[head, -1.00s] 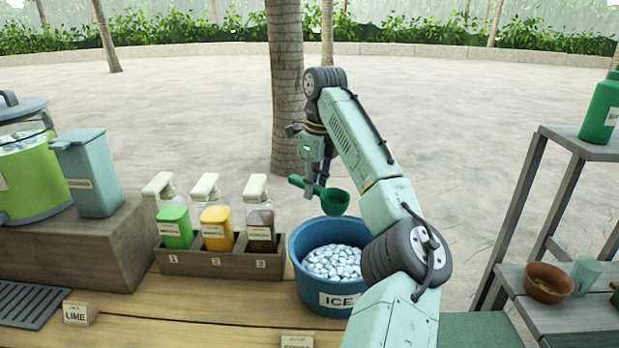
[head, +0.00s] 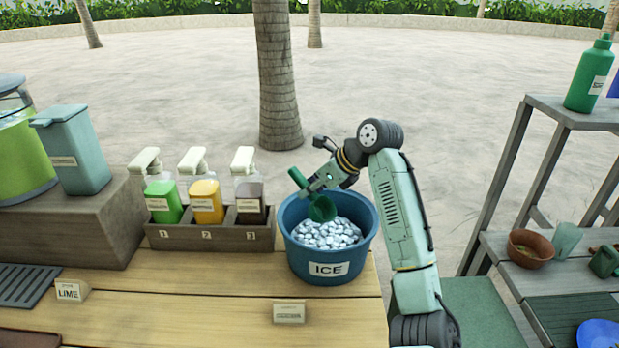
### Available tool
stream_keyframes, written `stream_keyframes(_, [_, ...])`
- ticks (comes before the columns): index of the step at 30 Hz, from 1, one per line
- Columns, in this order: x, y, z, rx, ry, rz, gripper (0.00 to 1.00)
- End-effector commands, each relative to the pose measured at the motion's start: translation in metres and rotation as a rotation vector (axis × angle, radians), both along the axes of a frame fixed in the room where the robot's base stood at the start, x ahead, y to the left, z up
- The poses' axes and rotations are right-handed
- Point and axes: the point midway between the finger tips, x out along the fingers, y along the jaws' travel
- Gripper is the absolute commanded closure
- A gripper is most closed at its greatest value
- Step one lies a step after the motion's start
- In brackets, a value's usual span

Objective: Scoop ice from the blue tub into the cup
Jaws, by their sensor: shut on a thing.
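The blue tub (head: 330,268) labelled ICE stands at the back right of the wooden counter, filled with pale ice cubes (head: 328,234). My gripper (head: 309,187) is shut on the green scoop (head: 322,208) by its handle. The scoop's bowl is low over the tub, at the ice's far left part; I cannot tell whether it touches the ice. What the bowl holds cannot be made out. A teal cup (head: 566,239) stands on the grey shelf at the right.
Left of the tub is a rack (head: 210,238) with several pump bottles. A LIME sign (head: 71,291) and another small sign (head: 289,312) stand on the counter. A brown bowl (head: 530,248) sits beside the cup. The counter in front of the tub is mostly clear.

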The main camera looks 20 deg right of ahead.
Motion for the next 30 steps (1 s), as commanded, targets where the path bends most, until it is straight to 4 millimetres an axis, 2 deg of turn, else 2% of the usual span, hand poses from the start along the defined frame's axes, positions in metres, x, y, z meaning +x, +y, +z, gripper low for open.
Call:
stream_keyframes(9, [0.0,0.0,-0.041,-0.002,0.001,0.0,1.0])
stream_keyframes(23, [0.0,-0.001,-0.088,-0.003,0.002,-0.001,1.0])
stream_keyframes(30, [-0.021,-0.019,-0.085,-0.004,0.001,-0.002,1.0])
